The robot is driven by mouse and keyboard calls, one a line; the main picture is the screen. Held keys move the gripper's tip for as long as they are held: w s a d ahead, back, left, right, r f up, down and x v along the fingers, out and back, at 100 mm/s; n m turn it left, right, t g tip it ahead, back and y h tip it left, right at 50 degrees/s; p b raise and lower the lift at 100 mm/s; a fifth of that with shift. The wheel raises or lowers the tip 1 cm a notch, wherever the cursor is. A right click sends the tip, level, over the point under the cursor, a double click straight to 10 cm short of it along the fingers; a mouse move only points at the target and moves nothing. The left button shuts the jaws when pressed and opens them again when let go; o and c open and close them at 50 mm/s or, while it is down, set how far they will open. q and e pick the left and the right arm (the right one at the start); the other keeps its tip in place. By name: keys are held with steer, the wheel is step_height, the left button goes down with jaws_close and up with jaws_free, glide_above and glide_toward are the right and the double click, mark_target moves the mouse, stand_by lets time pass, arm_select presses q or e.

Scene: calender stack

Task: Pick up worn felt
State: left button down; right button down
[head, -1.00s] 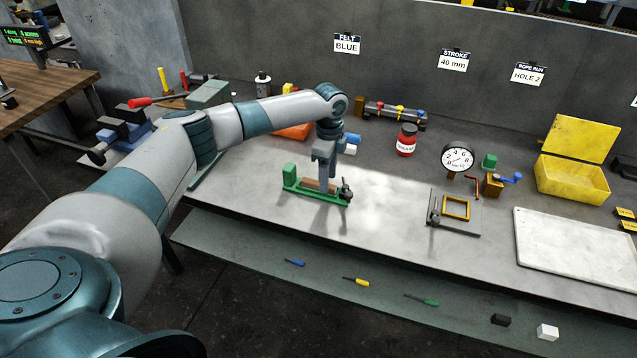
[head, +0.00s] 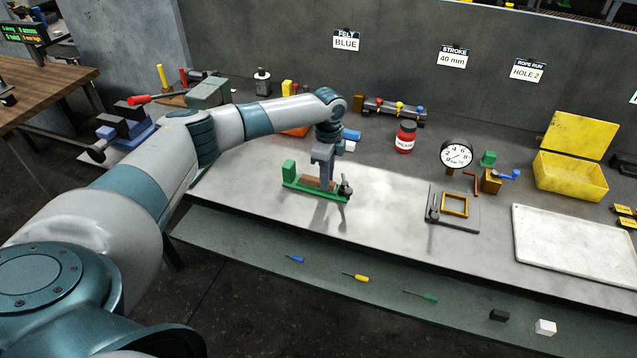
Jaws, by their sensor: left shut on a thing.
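A small brown block (head: 313,183), which looks like the worn felt, sits in a green fixture (head: 318,195) on the grey bench. The fixture has a green upright at its left end and a dark clamp at its right end. My left gripper (head: 323,180) points down over the brown block and is shut on it. The fingertips partly hide the block. I cannot tell if the block is clear of the fixture. My right gripper is not in view.
A gauge (head: 456,155), a plate with a yellow frame (head: 455,206), a red jar (head: 405,137), a yellow box (head: 571,176) and a white tray (head: 575,245) stand to the right. Small tools lie on the lower shelf (head: 240,245). Bench space between fixture and plate is clear.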

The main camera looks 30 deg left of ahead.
arm_select(q)
steer(key=shift+r, duration=0.1)
steer(key=shift+r+b, duration=0.4)
steer(key=shift+r, duration=0.2)
step_height(320, 180, up, 2)
steer(key=shift+r+b, duration=0.15)
steer(key=shift+b, duration=0.5)
steer(key=s+d+r+b, duration=0.3)
steer(key=d+r, duration=0.4)
steer(key=d, duration=0.4)
steer(key=shift+s+r, duration=0.2)
steer(key=shift+s, duration=0.05)
steer(key=shift+d, duration=0.15)
